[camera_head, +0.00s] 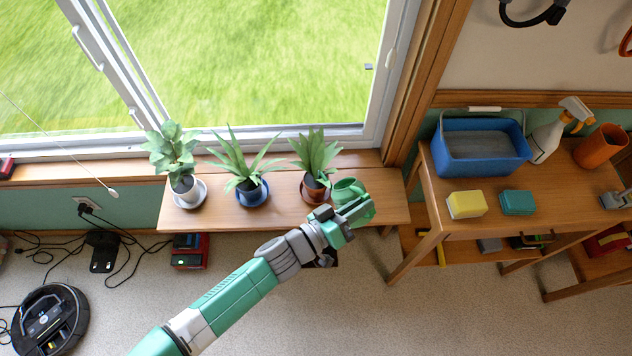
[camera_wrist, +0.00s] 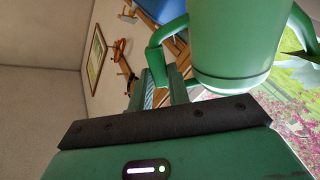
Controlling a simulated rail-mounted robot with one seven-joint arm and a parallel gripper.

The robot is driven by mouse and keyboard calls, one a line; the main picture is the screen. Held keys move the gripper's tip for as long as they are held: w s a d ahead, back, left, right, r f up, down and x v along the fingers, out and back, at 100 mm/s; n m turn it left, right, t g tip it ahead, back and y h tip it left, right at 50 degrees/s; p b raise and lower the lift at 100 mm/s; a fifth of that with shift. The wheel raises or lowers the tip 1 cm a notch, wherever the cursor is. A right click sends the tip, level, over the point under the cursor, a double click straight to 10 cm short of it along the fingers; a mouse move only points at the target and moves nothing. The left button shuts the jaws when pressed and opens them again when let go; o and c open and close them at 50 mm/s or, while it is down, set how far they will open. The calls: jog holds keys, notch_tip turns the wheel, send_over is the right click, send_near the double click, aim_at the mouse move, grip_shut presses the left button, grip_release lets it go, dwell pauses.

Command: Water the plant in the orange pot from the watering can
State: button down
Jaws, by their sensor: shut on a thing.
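My gripper (camera_head: 354,212) is shut on the handle of a green watering can (camera_head: 347,188). In the wrist view, the can's body (camera_wrist: 240,40) fills the upper right, and its handle (camera_wrist: 157,55) runs between the fingers (camera_wrist: 165,90). The plant in the orange-brown pot (camera_head: 312,191) is the rightmost of three on the shelf. The can is just right of this pot, close to its leaves (camera_head: 315,152). I cannot tell the can's exact tilt or whether its spout is over the pot; no water is visible.
A plant in a blue pot (camera_head: 251,195) and one in a white pot (camera_head: 185,188) stand to the left on the wooden shelf (camera_head: 220,217). The window is behind. A table (camera_head: 470,228) at right holds a blue basin (camera_head: 482,148), sponges and a spray bottle (camera_head: 547,138).

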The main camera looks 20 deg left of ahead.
aim_at(368, 214)
jog(key=shift+s+d+f+m+b, duration=0.25)
jog(key=shift+d+f+m, duration=0.1)
jog(key=shift+f, duration=0.25)
jog(key=shift+s+d+f+m+b, duration=0.15)
jog(key=shift+d+f+m+b, duration=0.15)
jog(key=shift+f, duration=0.3)
jog(key=shift+s+d+f+m, duration=0.1)
jog(key=shift+s+m, duration=0.05)
jog(key=shift+m, duration=0.1)
notch_tip(368, 214, down, 6)
jog(key=d+m+b, duration=0.1)
jog(key=m+b, duration=0.2)
jog(key=b, duration=0.2)
jog(key=shift+s+d+f+m, duration=0.15)
jog(key=shift+s+m, duration=0.15)
jog(key=shift+s, duration=0.15)
notch_tip(368, 214, down, 6)
jog(key=m+b, duration=0.3)
jog(key=b, duration=0.4)
jog(key=shift+f, duration=0.2)
